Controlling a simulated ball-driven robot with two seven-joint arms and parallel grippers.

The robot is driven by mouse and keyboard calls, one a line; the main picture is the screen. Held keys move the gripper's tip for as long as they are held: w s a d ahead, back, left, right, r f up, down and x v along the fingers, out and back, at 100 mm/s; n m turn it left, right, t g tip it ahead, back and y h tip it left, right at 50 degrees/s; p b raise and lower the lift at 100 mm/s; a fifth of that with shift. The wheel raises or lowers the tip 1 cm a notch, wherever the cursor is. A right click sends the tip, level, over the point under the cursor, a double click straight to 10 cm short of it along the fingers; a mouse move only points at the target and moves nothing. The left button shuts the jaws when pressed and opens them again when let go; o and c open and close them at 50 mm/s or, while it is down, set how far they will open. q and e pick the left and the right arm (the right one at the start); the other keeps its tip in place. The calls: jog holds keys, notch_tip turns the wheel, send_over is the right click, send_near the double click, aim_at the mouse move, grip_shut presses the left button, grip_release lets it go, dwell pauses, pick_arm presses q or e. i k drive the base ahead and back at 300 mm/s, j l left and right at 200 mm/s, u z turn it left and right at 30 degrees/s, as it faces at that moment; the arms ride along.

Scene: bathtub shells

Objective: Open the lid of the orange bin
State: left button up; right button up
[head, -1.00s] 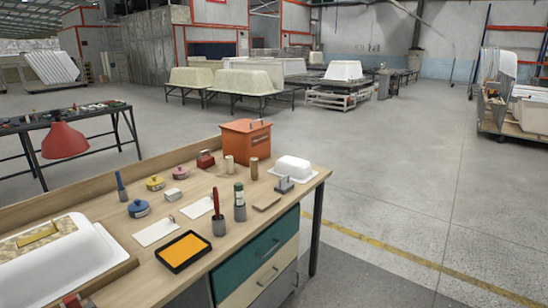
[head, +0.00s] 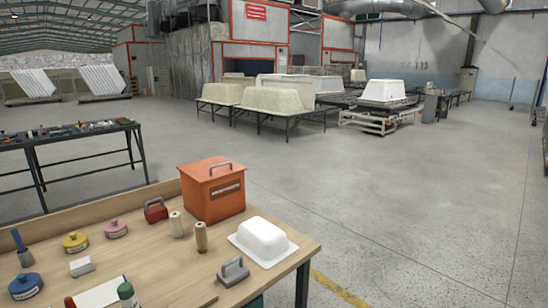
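The orange bin (head: 211,191) stands at the back edge of the wooden workbench, in the head view left of centre. Its lid (head: 206,168) lies flat on top and looks shut, with a grey metal handle (head: 220,167) standing up from it. A dark slot or label shows on the bin's front face. Neither my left gripper nor my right gripper shows in the head view.
On the workbench (head: 156,262), a red block with a handle (head: 155,210) and two wooden cylinders (head: 200,237) stand close to the bin. Open floor lies beyond.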

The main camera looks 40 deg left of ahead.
aim_at(206, 170)
jog(key=i+l, duration=0.1)
jog(key=i, duration=1.15)
jog(key=i+u, duration=0.35)
jog(key=i+l+u, duration=0.15)
jog(key=u, duration=0.25)
jog(key=i+l+u, duration=0.35)
jog(key=j, duration=0.1)
